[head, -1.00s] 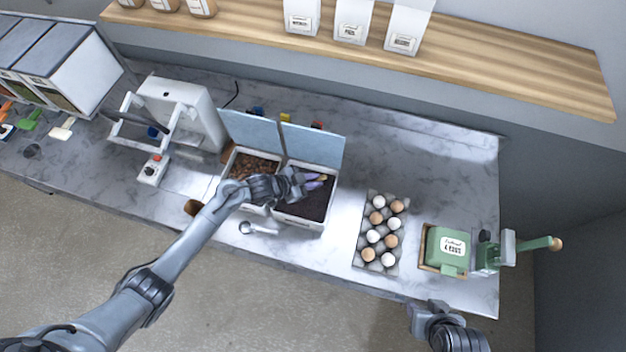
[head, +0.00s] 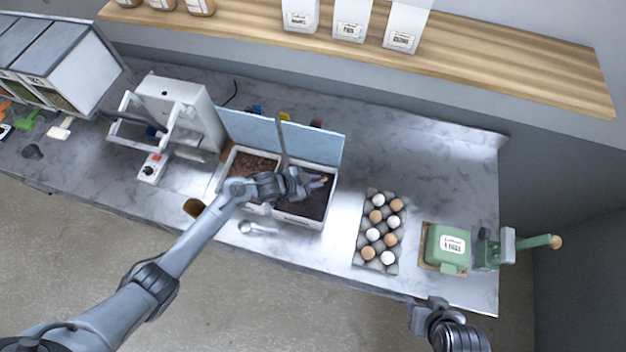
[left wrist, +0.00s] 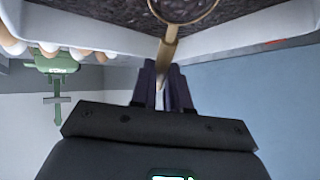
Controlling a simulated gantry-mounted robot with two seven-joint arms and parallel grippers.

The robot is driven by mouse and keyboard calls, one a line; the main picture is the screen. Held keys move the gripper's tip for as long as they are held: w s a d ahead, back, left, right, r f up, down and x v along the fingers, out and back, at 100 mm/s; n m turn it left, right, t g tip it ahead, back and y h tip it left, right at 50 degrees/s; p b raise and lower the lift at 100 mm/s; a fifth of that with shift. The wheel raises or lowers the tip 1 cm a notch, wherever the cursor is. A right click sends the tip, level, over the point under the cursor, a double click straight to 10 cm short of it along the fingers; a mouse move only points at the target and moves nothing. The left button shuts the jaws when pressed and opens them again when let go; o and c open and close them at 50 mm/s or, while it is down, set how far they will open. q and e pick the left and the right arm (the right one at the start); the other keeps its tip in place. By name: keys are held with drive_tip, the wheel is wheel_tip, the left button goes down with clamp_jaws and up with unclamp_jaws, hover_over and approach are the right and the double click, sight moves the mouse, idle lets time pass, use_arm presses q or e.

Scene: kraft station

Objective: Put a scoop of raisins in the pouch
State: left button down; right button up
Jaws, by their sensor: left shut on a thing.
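My left gripper (head: 303,184) is over the right-hand bin (head: 300,222), which holds dark raisin-like contents (head: 312,203). In the left wrist view its fingers (left wrist: 162,88) are shut on the brass-coloured handle of a scoop (left wrist: 168,45). The scoop's round rim shows against the dark contents; whether it is filled cannot be told. A small brown open-topped thing, perhaps the pouch (head: 194,207), stands at the counter's front edge, left of the bins. My right gripper (head: 428,308) is near the front edge at the lower right, with its jaws unclear.
The left bin (head: 228,180) holds brown pieces. Blue lids (head: 315,145) stand raised behind both bins. A metal scoop (head: 258,228) lies in front. A white sealer-like machine (head: 185,110) stands left.

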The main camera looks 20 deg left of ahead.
use_arm(q)
drive_tip(key=shift+g+y, duration=0.4)
drive_tip(key=shift+y, duration=0.2)
drive_tip(key=shift+w+d+r+p, duration=0.15)
drive_tip(key=shift+d+r+p, duration=0.05)
drive_tip(key=shift+r+p, duration=1.05)
drive_tip(key=shift+w+d+r+p, duration=0.1)
drive_tip(key=shift+d+r+p, duration=0.1)
drive_tip(key=shift+r+p, duration=1)
drive_tip(key=shift+w+d+r+g+y+p, duration=0.15)
drive_tip(key=shift+r+g+y+p, duration=0.2)
drive_tip(key=shift+r+p, duration=0.4)
drive_tip(key=shift+w+d+y, duration=0.1)
drive_tip(key=shift+y, duration=0.15)
drive_tip(key=shift+d+r+g+y, duration=0.15)
drive_tip(key=shift+r+g+y, duration=0.4)
drive_tip(key=shift+r, duration=0.35)
